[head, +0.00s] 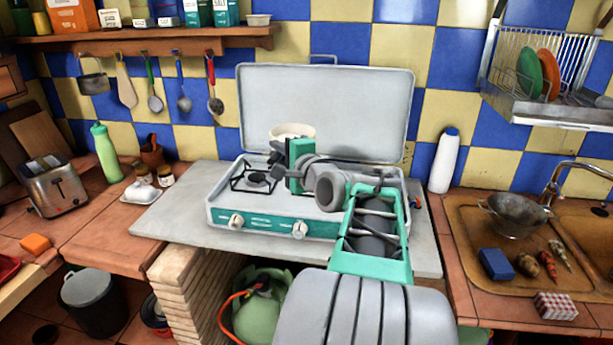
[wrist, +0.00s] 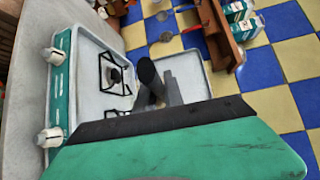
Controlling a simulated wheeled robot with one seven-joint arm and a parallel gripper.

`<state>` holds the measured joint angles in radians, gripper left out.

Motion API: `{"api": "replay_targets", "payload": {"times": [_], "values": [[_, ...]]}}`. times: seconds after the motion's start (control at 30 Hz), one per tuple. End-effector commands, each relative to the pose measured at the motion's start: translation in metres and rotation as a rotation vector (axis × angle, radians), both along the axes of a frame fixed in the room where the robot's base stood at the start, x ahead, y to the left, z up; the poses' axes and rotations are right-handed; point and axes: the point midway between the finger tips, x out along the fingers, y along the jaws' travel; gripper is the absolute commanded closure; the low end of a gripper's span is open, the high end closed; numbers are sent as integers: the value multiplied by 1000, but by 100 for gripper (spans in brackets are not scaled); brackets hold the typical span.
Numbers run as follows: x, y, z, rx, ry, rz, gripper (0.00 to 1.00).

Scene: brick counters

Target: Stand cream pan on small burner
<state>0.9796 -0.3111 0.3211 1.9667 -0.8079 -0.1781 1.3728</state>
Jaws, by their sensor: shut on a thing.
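The cream pan (head: 292,130) is held above the rear of the camp stove (head: 218,213), in front of its raised lid. Only its pale upper rim and side show; my gripper hides the rest. My gripper (head: 277,153) is shut on the pan, apparently by its dark handle (wrist: 149,74), which shows between the fingers in the wrist view. The left burner (head: 256,179) is bare under its black grate, and shows in the wrist view (wrist: 114,75). My arm covers the stove's right side, so I cannot compare burner sizes.
The raised stove lid (head: 345,105) stands behind the pan. A white bottle (head: 443,162) is right of the stove. A toaster (head: 55,184) and a green bottle (head: 106,152) stand on the left counter. A shelf (head: 140,40) with hanging utensils is above left.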

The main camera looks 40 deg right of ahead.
Motion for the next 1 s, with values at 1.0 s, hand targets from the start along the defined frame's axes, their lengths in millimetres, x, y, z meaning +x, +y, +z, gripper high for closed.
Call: {"api": "replay_targets", "payload": {"times": [1.0], "values": [[35, -103, -115, -5, -4, 3, 100]]}}
